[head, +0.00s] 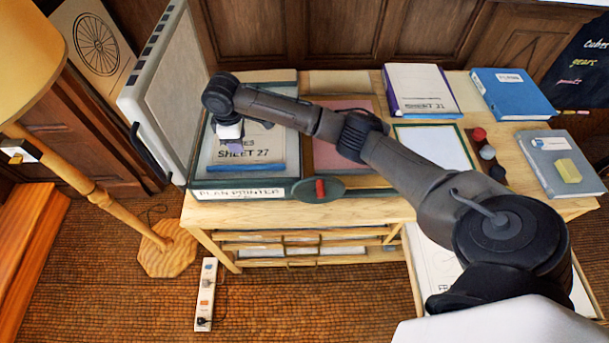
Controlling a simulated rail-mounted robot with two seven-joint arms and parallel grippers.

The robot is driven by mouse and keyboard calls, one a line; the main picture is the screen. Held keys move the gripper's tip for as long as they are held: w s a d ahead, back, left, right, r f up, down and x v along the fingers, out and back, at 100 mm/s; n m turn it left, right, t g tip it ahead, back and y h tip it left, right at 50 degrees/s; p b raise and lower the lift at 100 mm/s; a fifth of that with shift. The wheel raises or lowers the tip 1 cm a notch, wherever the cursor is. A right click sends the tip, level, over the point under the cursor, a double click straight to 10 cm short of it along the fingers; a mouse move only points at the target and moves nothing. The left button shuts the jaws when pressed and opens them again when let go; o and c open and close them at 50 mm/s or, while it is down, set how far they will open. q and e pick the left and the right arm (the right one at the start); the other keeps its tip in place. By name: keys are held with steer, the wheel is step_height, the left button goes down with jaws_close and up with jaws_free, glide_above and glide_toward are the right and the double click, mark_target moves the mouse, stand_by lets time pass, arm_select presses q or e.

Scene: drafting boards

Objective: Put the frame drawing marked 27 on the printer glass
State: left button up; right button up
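The drawing marked SHEET 27 (265,150) lies on the glass of the plan printer (245,191). A blue strip (250,168) runs along its near edge. Its title line above the number is partly hidden by my arm, with the letters "MES" showing. The printer's pale lid (172,80) stands open at the left. My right gripper (232,146) points down over the left part of the sheet. Its fingers are small and partly hidden, so I cannot tell whether they are shut or touch the paper. My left gripper is out of view.
A folder marked SHEET 21 (422,92), a blue binder (512,92), and a grey book with a yellow block (568,170) lie right. An open drawer (430,260) holds a sheet. A lamp (110,200) stands left.

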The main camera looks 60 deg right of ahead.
steer(key=s+a+f+t+y, duration=0.1)
steer(key=s+a+f, duration=1.3)
steer(key=s+a, duration=0.15)
steer(key=s+r+m+t, duration=0.1)
steer(key=s+m, duration=0.1)
steer(key=s, duration=0.8)
steer(key=s+d+m+t, duration=0.1)
steer(key=s+m, duration=0.1)
steer(key=s, duration=0.9)
steer(key=shift+r+m+t+h, duration=0.3)
steer(key=shift+r+h, duration=0.05)
steer(key=shift+h, duration=0.05)
steer(key=shift+d, duration=0.1)
